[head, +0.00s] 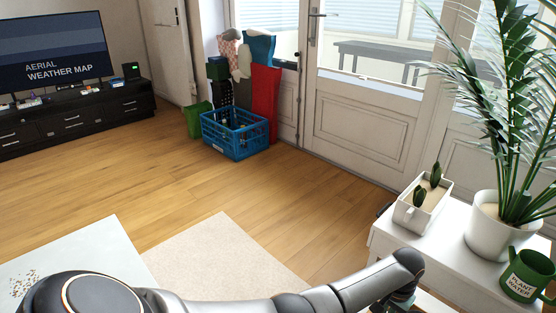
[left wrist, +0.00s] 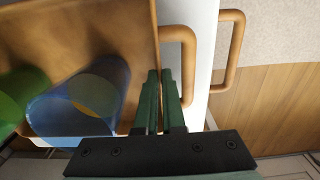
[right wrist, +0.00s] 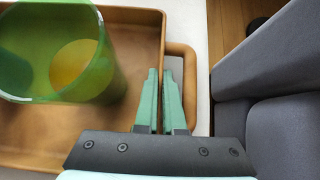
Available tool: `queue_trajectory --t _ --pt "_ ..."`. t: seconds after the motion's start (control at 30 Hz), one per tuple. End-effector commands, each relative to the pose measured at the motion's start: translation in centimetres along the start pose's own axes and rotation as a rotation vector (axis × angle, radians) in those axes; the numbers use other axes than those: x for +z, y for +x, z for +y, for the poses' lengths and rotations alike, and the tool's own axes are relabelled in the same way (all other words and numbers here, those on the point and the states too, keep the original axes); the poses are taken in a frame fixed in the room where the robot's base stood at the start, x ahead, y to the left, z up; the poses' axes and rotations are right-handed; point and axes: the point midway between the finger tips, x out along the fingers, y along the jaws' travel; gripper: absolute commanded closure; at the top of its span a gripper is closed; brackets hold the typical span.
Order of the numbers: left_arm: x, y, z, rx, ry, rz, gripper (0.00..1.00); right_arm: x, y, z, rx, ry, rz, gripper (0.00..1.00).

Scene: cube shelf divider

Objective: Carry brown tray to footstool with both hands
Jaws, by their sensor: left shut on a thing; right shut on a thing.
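The brown tray (left wrist: 140,25) fills the left side of the left wrist view and also shows in the right wrist view (right wrist: 135,30). My left gripper (left wrist: 160,74) is shut at one tray handle (left wrist: 186,60). My right gripper (right wrist: 159,74) is shut at the other handle (right wrist: 187,62). The tray holds a blue see-through cup (left wrist: 75,105) and green see-through cups (left wrist: 20,95), one of which is large in the right wrist view (right wrist: 75,55). In the head view one gripper (head: 403,301) shows at the bottom right; the tray is almost out of frame. I cannot identify the footstool.
A white table (head: 455,240) at right bears a planter (head: 422,205), a potted plant (head: 497,236) and a green watering mug (head: 526,276). A blue crate (head: 235,142) stands by the door. The wooden floor (head: 170,195) is clear around a beige rug (head: 222,252). Grey upholstery (right wrist: 275,85) lies right of the tray.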

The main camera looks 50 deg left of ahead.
Motion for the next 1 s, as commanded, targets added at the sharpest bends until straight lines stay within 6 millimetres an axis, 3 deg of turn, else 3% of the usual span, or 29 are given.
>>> queue_trajectory --t 0.07,0.1,0.27,0.6,0.73,1.0 --pt "-0.15 0.16 -0.2 -0.004 -0.002 0.003 1.0 0.0 0.25 -0.23 -0.006 0.0 -0.003 1.0" --pt "-0.18 0.08 -0.2 -0.004 -0.002 0.004 0.9 0.08 0.2 -0.23 -0.006 0.0 -0.004 0.89" --pt "-0.11 0.14 -0.13 -0.002 -0.001 0.003 0.89 -0.01 0.18 -0.15 -0.004 0.0 -0.003 0.89" --pt "-0.02 0.22 -0.02 0.0 0.0 0.001 0.54 -0.13 0.17 -0.03 -0.001 0.0 -0.001 0.89" --pt "-0.01 0.24 -0.05 -0.001 -0.001 0.0 0.54 -0.14 0.17 -0.01 -0.001 0.0 0.0 0.89" --pt "0.06 0.34 -0.07 -0.001 -0.001 -0.002 0.85 -0.28 0.2 -0.04 -0.001 0.0 0.002 0.89"
